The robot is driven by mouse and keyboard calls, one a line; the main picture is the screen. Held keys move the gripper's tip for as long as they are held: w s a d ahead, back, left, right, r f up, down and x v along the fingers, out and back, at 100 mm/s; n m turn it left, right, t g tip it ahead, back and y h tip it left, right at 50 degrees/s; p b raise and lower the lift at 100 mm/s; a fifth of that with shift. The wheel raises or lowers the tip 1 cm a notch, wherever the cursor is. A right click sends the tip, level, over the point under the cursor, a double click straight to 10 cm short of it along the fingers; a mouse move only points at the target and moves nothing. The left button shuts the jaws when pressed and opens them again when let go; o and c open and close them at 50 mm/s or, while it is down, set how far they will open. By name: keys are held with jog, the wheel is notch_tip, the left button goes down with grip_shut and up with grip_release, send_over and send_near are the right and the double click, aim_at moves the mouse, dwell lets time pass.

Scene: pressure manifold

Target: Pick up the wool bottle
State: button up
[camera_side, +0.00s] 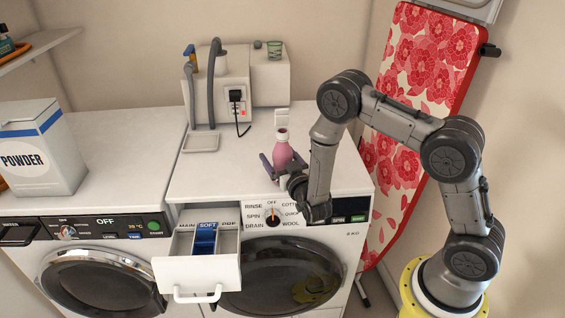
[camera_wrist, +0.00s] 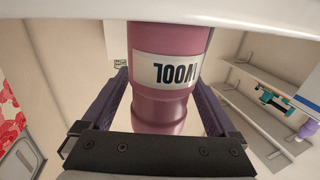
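The wool bottle (camera_side: 283,153) is pink and stands upright on the white top of the right-hand washing machine. In the wrist view, the bottle (camera_wrist: 165,105) fills the middle, and its white label reads WOOL upside down. My gripper (camera_side: 281,161) reaches in from the front right, with one dark finger on each side of the bottle. In the wrist view, the fingers of my gripper (camera_wrist: 163,80) are spread around the bottle. Gaps show beside its narrower part; contact at the fingertips cannot be made out.
A grey hose unit (camera_side: 218,90) stands at the back. The detergent drawer (camera_side: 205,250) is pulled out at the front. A powder box (camera_side: 40,148) is on the left machine. An ironing board (camera_side: 420,110) leans at right.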

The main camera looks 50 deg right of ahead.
grip_shut()
jog(key=shift+r, duration=0.2)
dwell(0.4)
jog(key=shift+r, duration=1.3)
jog(key=s+a+r, duration=0.2)
jog(key=s+r, duration=0.8)
jog(key=s, duration=0.3)
jog(key=shift+s, duration=0.35)
